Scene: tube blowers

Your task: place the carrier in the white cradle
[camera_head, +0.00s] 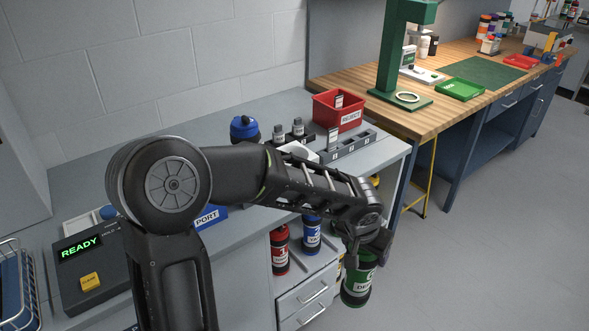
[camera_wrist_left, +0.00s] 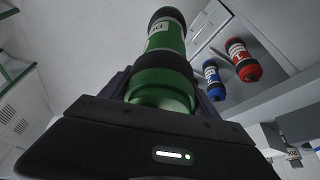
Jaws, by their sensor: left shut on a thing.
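My left gripper (camera_head: 372,245) is shut on a green carrier (camera_head: 357,287) with black bands and a white label. The carrier hangs in front of the cabinet's right side, clear of the counter. In the left wrist view the green carrier (camera_wrist_left: 160,85) extends away from between the fingers of my left gripper (camera_wrist_left: 158,100). A white curved piece (camera_head: 301,149), possibly the white cradle, shows on the counter behind my forearm. My arm hides much of it. My right gripper is not in view.
A red carrier (camera_head: 280,252) and a blue carrier (camera_head: 311,236) stand at the cabinet front, above drawers (camera_head: 305,295). A red bin (camera_head: 338,112), a grey numbered rack (camera_head: 352,147) and a blue-capped container (camera_head: 244,128) occupy the counter. Floor at right is clear.

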